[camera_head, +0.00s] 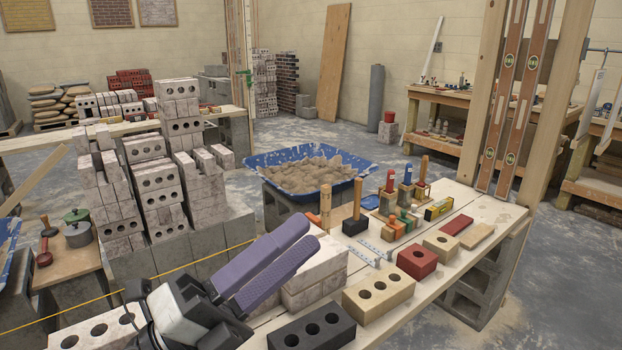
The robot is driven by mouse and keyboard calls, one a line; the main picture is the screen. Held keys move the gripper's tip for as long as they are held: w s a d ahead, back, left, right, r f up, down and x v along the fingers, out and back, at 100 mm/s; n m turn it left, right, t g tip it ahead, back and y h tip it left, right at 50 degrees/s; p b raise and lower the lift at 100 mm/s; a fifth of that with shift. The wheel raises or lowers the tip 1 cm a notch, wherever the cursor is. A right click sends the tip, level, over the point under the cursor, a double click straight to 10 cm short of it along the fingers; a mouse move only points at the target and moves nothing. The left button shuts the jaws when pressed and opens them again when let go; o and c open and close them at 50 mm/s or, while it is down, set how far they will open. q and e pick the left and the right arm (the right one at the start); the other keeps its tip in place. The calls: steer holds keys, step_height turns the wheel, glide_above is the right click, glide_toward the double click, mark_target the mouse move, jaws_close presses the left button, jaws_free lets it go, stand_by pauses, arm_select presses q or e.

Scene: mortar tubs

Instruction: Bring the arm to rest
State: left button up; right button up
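My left gripper (308,236) comes in from the lower left, with its white and black wrist at the bottom. Its two long purple fingers lie close side by side and point up and to the right. Nothing shows between them. The gripper hangs in front of a stack of pale bricks (316,277) at the near end of the plank bench (490,212); the fingers hide part of that stack. I cannot tell how far above the bench it is. My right gripper is not in view.
A blue tub (262,160) of mortar stands behind. On the bench are a black brick (312,328), a tan brick (378,292), a red brick (417,262) and several tools. Tall brick stacks (155,190) stand left, with a yellow line (85,305) before them. Wooden uprights (550,100) stand right.

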arm_select(q)
steer(key=w+a+f+n+t+y, duration=0.35)
steer(key=a+n+y, duration=0.4)
steer(key=n, duration=0.25)
steer(key=w+a+f+n+t+y, duration=0.2)
steer(key=a+f+n+t+y, duration=0.35)
steer(key=n+y, duration=0.4)
steer(key=s+a+f+n+g+y, duration=0.25)
steer(key=a+f+n+g, duration=0.3)
steer(key=f, duration=0.45)
steer(key=s+f+n+g, duration=0.5)
steer(key=s+f+g, duration=0.7)
steer(key=s+f, duration=0.9)
steer(key=w+d+f+t+h, duration=0.2)
steer(key=w+d+f+t, duration=0.1)
steer(key=d+f+t, duration=0.2)
step_height(320, 180, down, 3)
steer(key=shift+d+r+p, duration=0.15)
steer(key=shift+p, duration=0.3)
